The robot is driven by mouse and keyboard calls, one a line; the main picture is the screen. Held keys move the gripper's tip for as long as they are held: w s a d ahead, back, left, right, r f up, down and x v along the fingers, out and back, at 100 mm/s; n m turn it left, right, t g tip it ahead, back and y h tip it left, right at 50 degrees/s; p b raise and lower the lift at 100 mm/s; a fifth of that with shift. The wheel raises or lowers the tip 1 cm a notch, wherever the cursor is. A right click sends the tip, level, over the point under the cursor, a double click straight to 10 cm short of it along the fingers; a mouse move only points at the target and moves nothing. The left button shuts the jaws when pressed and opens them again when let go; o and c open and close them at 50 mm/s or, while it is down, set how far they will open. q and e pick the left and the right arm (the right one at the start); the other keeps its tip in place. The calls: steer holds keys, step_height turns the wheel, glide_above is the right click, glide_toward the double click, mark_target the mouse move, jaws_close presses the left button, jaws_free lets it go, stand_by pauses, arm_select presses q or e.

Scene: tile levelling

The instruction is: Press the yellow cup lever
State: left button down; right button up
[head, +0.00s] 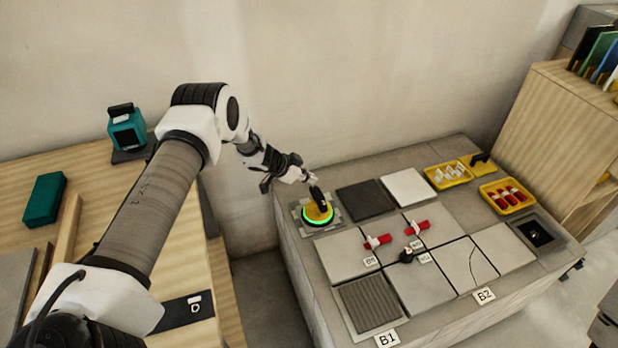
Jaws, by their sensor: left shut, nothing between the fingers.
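The yellow cup (317,213) stands at the back left corner of the tiled table, with a glowing green ring around its base and a black lever (318,194) on top. My left gripper (309,177) is shut and empty, just above and behind the lever at its upper left. I cannot tell whether the fingertips touch the lever. My right gripper is not in view.
The tiled table (300,262) bears a dark tile (365,200), a white tile (407,186), red clips (377,241) and yellow trays (447,175). A wooden bench at left holds a teal device (127,131) and a teal box (44,198). A wall stands close behind.

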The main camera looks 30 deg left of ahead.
arm_select(q)
steer(key=v, duration=1.2)
steer(key=shift+f, duration=0.15)
